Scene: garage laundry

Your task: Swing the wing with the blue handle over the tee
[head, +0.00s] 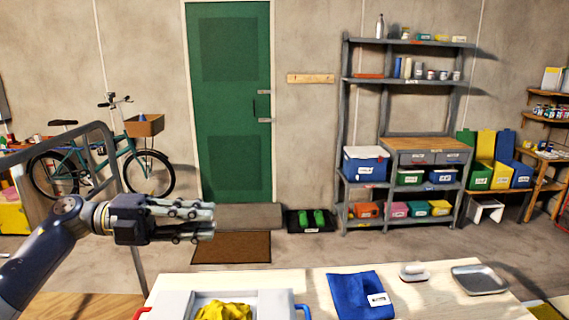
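The folding board (275,302) lies at the bottom edge of the head view on a pale table, its near part cut off. A crumpled yellow tee (226,312) lies on its middle. The blue handle (304,309) sticks out at the board's right side, and a red handle (141,313) at its left side. The wing by the blue handle appears flat beside the tee, not over it. My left gripper (207,224) is raised left of and above the board, pointing right, its fingers apart and empty. My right gripper is out of view.
A folded blue cloth (358,296) with a white label, a white iron-like object (413,272) and a grey metal tray (479,280) lie on the table (440,302) right of the board. A grey metal frame (121,190) stands behind my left arm.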

